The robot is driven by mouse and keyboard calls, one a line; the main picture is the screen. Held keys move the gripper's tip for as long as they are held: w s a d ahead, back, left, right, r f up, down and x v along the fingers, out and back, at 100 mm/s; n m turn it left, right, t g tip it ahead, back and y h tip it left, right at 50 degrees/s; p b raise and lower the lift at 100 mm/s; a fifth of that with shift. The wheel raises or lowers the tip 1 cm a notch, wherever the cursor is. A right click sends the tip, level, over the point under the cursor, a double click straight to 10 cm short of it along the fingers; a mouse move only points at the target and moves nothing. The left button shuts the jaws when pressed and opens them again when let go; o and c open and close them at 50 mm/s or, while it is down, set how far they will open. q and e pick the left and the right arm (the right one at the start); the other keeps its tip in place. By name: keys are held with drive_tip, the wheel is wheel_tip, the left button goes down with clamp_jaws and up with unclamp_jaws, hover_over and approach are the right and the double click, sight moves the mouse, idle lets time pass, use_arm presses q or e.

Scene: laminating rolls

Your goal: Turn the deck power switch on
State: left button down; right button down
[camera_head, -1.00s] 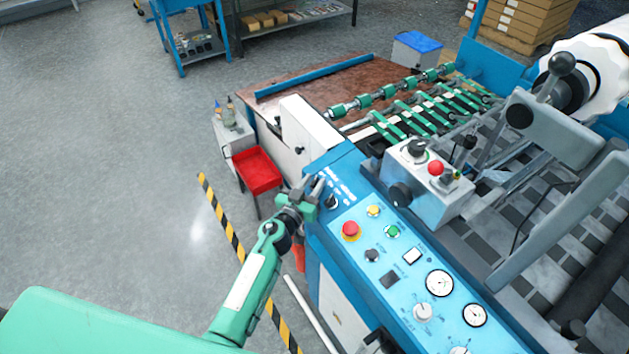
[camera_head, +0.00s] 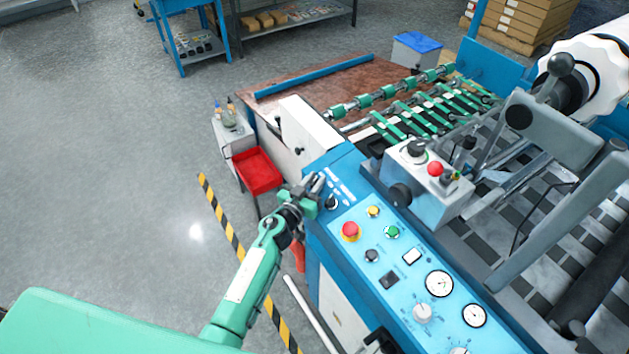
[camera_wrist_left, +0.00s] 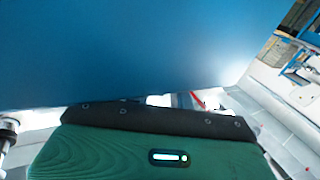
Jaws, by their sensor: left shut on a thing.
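A black rotary knob (camera_head: 331,202) shows just to the right of the fingers, beside white lettering. In the left wrist view, the blue panel side (camera_wrist_left: 130,50) fills the top, and the dark edge of my green gripper body lies below it. The fingertips do not show there. My right gripper is not in view.
A red emergency button (camera_head: 350,229), a yellow button (camera_head: 373,211) and a green button (camera_head: 392,231) stand close to the right of my gripper. A grey control box (camera_head: 430,190) rises behind them. A red tray (camera_head: 257,171) stands left of the machine; open floor lies further left.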

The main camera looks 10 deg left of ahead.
use_arm(q)
drive_tip(key=m+g+h+p, duration=0.1)
drive_tip(key=m+h, duration=0.2)
drive_tip(key=shift+w+a+g+h, duration=0.1)
drive_tip(key=shift+g+h, duration=0.2)
drive_tip(key=shift+h, duration=0.1)
drive_tip(key=m+g+h, duration=0.2)
drive_tip(key=m+h, duration=0.1)
drive_tip(key=shift+m+g, duration=0.3)
drive_tip(key=shift+g, duration=0.1)
drive_tip(key=m+g+h+b, duration=0.2)
drive_tip(key=m, duration=0.1)
drive_tip(key=shift+f+g+h, duration=0.2)
drive_tip(key=shift+g+h, duration=0.2)
drive_tip(key=m+g+h+b, duration=0.1)
drive_tip(key=m+g+b, duration=0.1)
drive_tip(key=m+g, duration=0.1)
drive_tip(key=shift+g+h+b, duration=0.3)
drive_tip(key=shift+b, duration=0.05)
drive_tip(key=shift+r+m+g+h+b, duration=0.15)
drive_tip(key=shift+m+g+h+b, duration=0.15)
drive_tip(key=shift+m+g+b, duration=0.45)
drive_tip(key=c, duration=1.5)
unclamp_jaws()
